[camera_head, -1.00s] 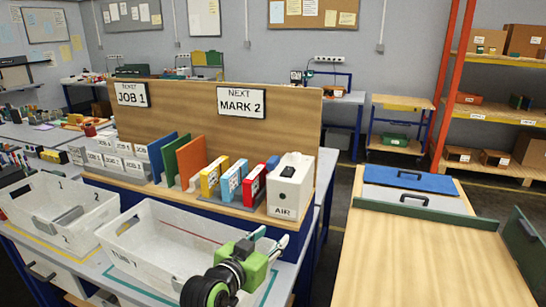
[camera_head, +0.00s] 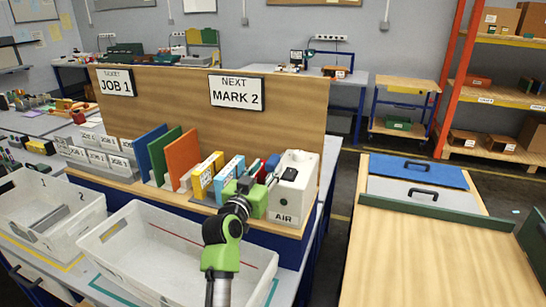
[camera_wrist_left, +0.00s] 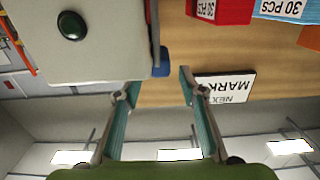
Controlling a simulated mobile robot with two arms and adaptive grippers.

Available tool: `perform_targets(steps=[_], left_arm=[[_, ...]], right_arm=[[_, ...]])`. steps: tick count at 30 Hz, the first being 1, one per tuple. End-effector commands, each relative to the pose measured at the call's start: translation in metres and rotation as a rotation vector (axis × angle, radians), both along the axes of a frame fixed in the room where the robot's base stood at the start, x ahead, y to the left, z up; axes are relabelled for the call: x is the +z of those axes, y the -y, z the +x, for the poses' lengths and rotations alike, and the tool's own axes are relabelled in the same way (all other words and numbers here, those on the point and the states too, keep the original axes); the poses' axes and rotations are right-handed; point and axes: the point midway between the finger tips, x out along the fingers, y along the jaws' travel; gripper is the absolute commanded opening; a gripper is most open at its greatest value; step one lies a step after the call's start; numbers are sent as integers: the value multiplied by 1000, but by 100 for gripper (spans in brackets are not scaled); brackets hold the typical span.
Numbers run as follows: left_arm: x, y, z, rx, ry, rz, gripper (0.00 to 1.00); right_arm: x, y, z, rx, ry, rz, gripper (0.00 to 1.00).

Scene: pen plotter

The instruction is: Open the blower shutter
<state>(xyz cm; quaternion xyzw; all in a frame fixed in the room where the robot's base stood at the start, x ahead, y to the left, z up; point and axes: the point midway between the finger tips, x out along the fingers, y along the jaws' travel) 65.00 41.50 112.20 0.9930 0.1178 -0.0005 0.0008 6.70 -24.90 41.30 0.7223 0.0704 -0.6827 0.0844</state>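The blower is a white box marked AIR (camera_head: 294,190), at the right end of the wooden shelf. A dark round spot shows on its upper face. In the left wrist view the blower (camera_wrist_left: 60,60) fills the upper left, with a dark green round button. A small blue piece (camera_wrist_left: 162,62) sticks out at its side, between the fingertips' directions. I cannot tell whether it is the shutter. My left gripper (camera_head: 265,170) is at the blower's left side, open and empty; its teal fingers also show in the left wrist view (camera_wrist_left: 158,84). My right gripper is out of view.
Yellow (camera_head: 207,174) and blue (camera_head: 229,177) boxes stand left of the gripper, with upright coloured boards (camera_head: 182,158) beyond. The back panel carries a MARK 2 sign (camera_head: 236,92). A white bin (camera_head: 125,220) stands in front.

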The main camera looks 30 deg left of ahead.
Motion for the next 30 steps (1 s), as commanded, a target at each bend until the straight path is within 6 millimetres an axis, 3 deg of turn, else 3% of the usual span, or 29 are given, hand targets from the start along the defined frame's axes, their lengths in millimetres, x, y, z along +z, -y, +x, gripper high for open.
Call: perform_targets(steps=[3, 9, 23, 27, 30], left_arm=[[2, -6, 23, 0, 0, -1, 38], [2, -12, 47, 0, 1, 1, 38], [0, -14, 56, 0, 0, 1, 38], [0, -14, 56, 0, 0, 1, 1], [0, -14, 56, 0, 0, 1, 0]], right_arm=[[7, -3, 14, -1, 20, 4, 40], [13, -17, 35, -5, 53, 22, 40], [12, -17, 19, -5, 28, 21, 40], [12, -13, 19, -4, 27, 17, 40], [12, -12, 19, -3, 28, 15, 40]])
